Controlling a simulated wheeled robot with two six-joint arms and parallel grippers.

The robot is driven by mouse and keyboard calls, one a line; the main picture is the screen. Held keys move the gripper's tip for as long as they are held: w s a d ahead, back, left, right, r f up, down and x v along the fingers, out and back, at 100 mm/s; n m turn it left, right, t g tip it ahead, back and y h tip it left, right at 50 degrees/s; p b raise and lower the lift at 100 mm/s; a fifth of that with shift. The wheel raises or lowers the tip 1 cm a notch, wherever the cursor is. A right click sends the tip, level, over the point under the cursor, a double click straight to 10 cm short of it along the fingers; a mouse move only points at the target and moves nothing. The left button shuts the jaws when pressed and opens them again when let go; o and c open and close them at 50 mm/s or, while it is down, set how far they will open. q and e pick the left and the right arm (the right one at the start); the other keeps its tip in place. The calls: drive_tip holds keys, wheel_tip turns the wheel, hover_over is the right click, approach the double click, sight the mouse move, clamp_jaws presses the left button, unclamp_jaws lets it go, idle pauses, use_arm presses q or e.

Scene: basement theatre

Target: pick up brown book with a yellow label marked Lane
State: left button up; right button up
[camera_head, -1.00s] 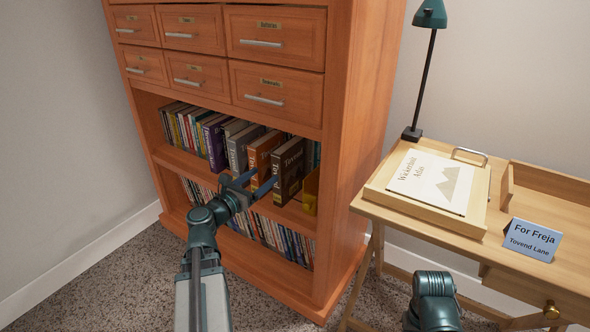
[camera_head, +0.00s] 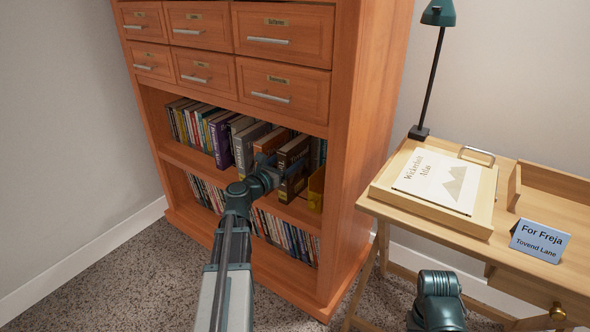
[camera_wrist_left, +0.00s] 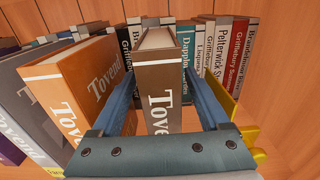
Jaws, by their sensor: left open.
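The brown book (camera_head: 293,155) stands upright on the upper open shelf, near its right end. In the left wrist view the same brown book (camera_wrist_left: 156,95) shows white lettering starting "Tov"; its lower spine, and any yellow label, is hidden behind my gripper. My left gripper (camera_head: 279,168) is open at the shelf front. In the left wrist view, the blue fingers of my left gripper (camera_wrist_left: 165,88) lie on either side of the brown book, the jaws not closed on it. My right gripper is out of view.
An orange Tovend book (camera_wrist_left: 75,90) stands close left of the brown one. A yellow bookend (camera_head: 316,190) is just right of it. The bookcase's right side panel (camera_head: 350,180) is close by. A desk (camera_head: 450,231) with a tray and name card stands at right.

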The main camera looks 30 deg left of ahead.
use_arm(q)
drive_tip(key=w, duration=0.3)
drive_tip(key=shift+w+d, duration=0.15)
clamp_jaws()
idle(1.2)
